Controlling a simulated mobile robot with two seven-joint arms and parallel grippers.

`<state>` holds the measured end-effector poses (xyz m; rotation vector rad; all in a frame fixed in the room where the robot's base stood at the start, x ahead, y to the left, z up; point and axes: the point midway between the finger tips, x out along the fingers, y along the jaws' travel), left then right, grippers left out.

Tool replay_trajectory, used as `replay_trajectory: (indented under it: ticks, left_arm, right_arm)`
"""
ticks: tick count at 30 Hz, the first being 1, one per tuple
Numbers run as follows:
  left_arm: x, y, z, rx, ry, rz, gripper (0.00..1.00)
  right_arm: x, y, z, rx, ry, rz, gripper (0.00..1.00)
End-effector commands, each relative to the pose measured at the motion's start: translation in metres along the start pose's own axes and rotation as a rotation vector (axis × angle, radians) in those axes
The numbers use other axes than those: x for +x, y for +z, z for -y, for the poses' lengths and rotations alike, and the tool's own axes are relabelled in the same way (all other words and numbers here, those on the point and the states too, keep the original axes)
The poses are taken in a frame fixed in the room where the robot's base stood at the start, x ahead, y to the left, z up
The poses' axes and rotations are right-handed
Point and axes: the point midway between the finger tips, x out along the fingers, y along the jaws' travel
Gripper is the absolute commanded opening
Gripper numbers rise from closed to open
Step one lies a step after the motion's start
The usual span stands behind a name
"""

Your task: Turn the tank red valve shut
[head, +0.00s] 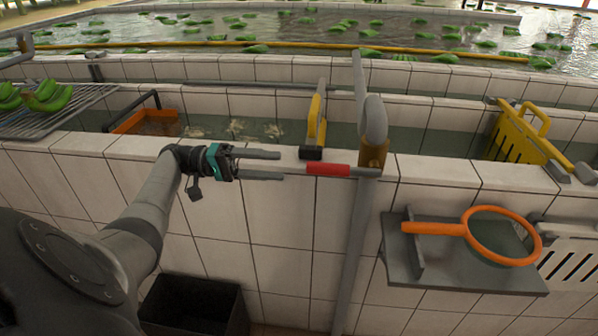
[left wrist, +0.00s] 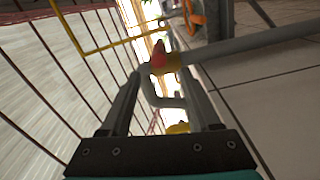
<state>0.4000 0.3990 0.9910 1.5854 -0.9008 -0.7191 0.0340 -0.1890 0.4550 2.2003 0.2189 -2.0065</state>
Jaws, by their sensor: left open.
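The red valve handle (head: 329,169) is a short red grip on a grey lever. It sticks out to the left, roughly level, from a brass valve body (head: 373,155) on a grey upright pipe (head: 352,255) at the tank wall. My left gripper (head: 282,166) is open and empty, left of the red grip, with its two fingers pointing at it across a small gap. In the left wrist view, the red handle (left wrist: 158,57) shows just beyond and between the open fingertips (left wrist: 164,74). My right gripper is out of view.
An orange-rimmed net (head: 421,228) lies on a grey shelf (head: 470,276) to the right. A black bin (head: 193,300) sits below my left arm. A wire rack (head: 62,118) holds green bananas.

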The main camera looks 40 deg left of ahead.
Motion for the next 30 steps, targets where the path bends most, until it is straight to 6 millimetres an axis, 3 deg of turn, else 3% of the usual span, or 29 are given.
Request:
replay_trajectory:
  ticks: [3, 9, 14, 27, 30]
  left_arm:
    - [-0.017, -0.001, 0.001, 0.000, 0.000, -0.002, 0.63]
    - [-0.029, 0.000, 0.000, 0.000, 0.000, -0.001, 0.63]
    - [-0.030, 0.000, 0.000, 0.000, 0.001, 0.000, 0.63]
    - [-0.029, 0.000, 0.000, -0.001, 0.000, 0.000, 0.63]
    - [-0.026, 0.002, 0.012, -0.027, -0.025, -0.004, 0.63]
  right_arm:
    - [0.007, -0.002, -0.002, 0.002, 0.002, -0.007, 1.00]
    - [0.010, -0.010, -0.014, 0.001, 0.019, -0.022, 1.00]
    - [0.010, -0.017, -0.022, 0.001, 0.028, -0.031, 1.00]
    - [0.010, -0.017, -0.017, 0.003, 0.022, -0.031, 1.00]
    - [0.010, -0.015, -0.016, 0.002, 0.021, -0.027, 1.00]
